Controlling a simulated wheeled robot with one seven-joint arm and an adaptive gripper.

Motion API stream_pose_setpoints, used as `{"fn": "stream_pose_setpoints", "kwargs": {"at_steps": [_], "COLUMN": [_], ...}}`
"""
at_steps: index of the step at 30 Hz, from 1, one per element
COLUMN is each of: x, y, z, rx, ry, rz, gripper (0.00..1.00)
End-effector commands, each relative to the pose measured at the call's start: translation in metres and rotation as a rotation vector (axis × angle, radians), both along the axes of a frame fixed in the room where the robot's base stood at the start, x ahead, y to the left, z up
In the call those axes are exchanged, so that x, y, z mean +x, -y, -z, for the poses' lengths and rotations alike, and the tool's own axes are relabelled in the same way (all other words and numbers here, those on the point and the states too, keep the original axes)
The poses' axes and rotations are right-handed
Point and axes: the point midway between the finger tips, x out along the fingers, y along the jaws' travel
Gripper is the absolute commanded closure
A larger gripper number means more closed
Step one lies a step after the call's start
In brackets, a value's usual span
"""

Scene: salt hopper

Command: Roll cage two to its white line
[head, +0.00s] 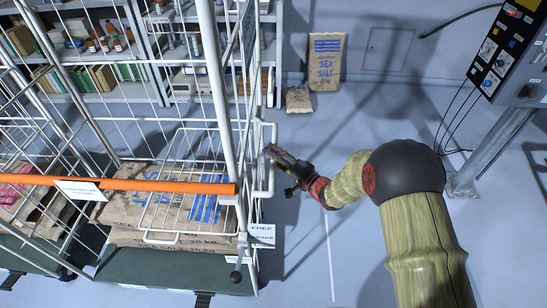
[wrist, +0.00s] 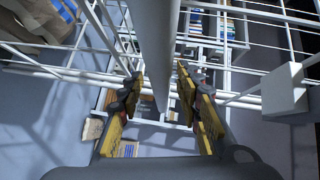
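A white wire roll cage (head: 222,110) stands in the middle of the head view, with salt sacks (head: 130,208) on its dark green base (head: 150,270). An orange bar (head: 150,186) crosses its front. A tag reading "FREE" and, less clearly, "BRAKE" (head: 262,234) hangs at its lower right corner. I cannot read a cage number. My gripper (head: 268,150) is at the cage's right-hand upright tube. In the wrist view, my gripper (wrist: 160,85) is open, with a pale tube (wrist: 158,40) between its fingers; contact is unclear. A white line (head: 330,260) lies on the floor to the right.
More cage wirework and sacks (head: 20,190) are at the left. Shelves (head: 130,92) stand behind. Two salt sacks, one upright (head: 326,62) and one small (head: 298,100), are by the back wall. A control panel (head: 510,50) on a post is at right. Floor right of the cage is clear.

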Motion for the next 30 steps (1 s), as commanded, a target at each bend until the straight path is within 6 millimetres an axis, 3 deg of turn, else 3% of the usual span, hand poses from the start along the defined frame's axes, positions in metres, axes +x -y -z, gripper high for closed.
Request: {"fn": "stream_pose_setpoints", "kwargs": {"at_steps": [7, 24, 30], "x": [0.0004, 0.0001, -0.0001], "y": [-0.0003, 0.0000, 0.0001], "z": [-0.0002, 0.0003, 0.0007], "rx": [0.000, -0.001, -0.001], "ry": [0.000, -0.001, -0.002], "rz": [0.000, 0.000, 0.000], "gripper": [0.67, 0.99, 1.00]}}
